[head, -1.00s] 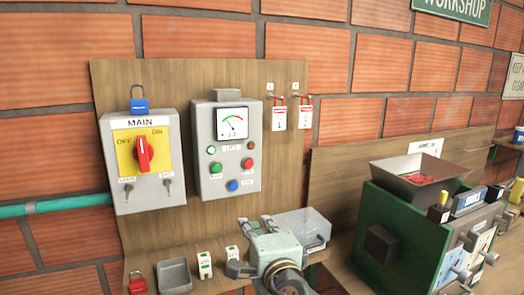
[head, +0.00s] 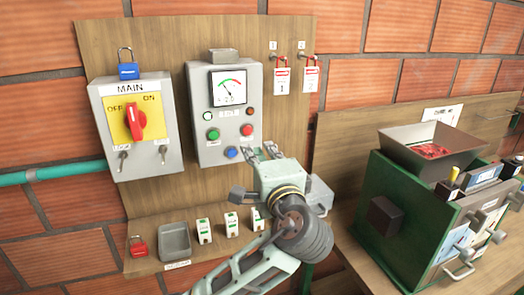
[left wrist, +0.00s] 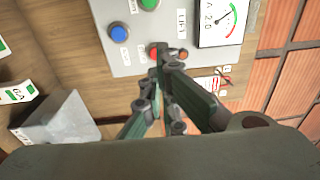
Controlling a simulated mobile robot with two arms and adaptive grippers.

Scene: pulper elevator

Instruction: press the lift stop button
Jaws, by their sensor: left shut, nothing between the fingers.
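The grey lift control box (head: 222,100) hangs on the wooden board, with a dial gauge on top. It carries a green button (head: 213,134), a red button (head: 247,130) that looks like the stop, and a blue button (head: 231,153) below. My left gripper (head: 262,152) is shut and empty, at the box's lower right corner, just below the red button. In the left wrist view, the gripper's fingertips (left wrist: 165,52) overlap the edge of the red button (left wrist: 153,50), partly hiding it. I cannot tell whether they touch. My right gripper is not in view.
A main switch box (head: 137,125) with a red knob and blue padlock stands left of it. Two tags (head: 282,82) hang to the right. A ledge below holds a grey tray (head: 174,242), a red padlock (head: 138,246) and small labelled blocks. A green machine (head: 390,215) stands right.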

